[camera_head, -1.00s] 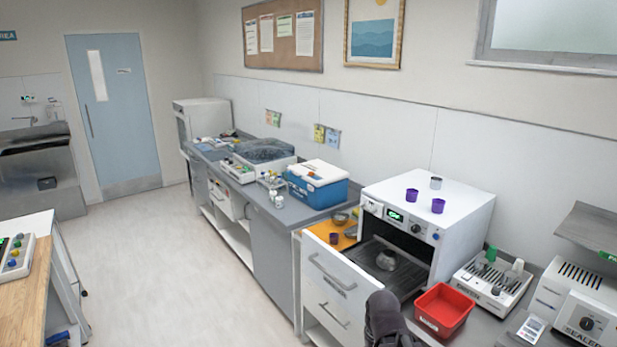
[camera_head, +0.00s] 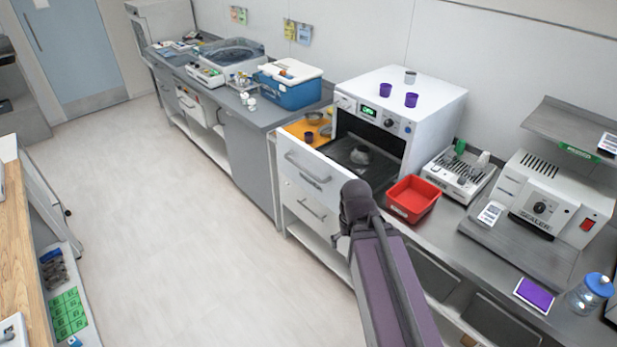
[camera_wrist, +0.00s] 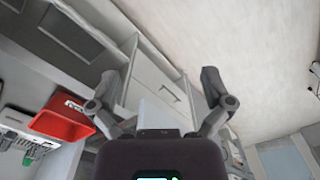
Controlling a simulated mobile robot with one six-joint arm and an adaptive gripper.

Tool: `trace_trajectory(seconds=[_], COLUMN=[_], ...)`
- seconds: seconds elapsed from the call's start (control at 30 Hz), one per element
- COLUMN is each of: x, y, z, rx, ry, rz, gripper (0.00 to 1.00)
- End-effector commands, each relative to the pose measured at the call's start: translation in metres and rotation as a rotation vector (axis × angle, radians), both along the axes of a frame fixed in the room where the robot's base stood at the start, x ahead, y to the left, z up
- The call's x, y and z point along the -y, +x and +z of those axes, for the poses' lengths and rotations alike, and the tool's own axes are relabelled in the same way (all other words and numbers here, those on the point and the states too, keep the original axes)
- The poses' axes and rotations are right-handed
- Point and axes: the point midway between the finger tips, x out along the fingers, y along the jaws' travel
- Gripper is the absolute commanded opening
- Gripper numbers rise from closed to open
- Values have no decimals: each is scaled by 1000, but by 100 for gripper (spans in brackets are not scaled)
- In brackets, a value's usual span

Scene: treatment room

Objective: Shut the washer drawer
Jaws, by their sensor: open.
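The washer is a white box (camera_head: 425,95) with a lit green display, on the counter in the head view. Its front is open, and a dark tray (camera_head: 378,170) with a grey rounded item (camera_head: 360,155) extends from it. A white drawer front (camera_head: 307,165) with a bar handle stands forward below it. My arm covers part of the right end of this front. My gripper (camera_wrist: 160,85) is open in the wrist view, its fingers spread with nothing visibly held. White drawer fronts (camera_wrist: 158,78) show beyond the fingers. The gripper is mostly hidden by my arm in the head view.
A red bin (camera_head: 413,199) sits right of the open front, close to my arm. An orange surface (camera_head: 296,130) with small bowls lies left of the tray. Two purple cups and a grey one stand on the white box. The floor (camera_head: 180,220) at left is clear.

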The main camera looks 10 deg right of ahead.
Motion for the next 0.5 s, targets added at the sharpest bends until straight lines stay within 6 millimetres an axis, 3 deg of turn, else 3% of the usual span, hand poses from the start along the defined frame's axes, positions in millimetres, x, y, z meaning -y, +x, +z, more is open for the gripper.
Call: trace_trajectory(seconds=[0.03,0.33,0.5], x=[0,-2,-10], y=[0,15,39], z=[0,0,0], rx=[0,8,14], ry=[0,-40,-117], rz=[0,110,319], gripper=[91,2,0])
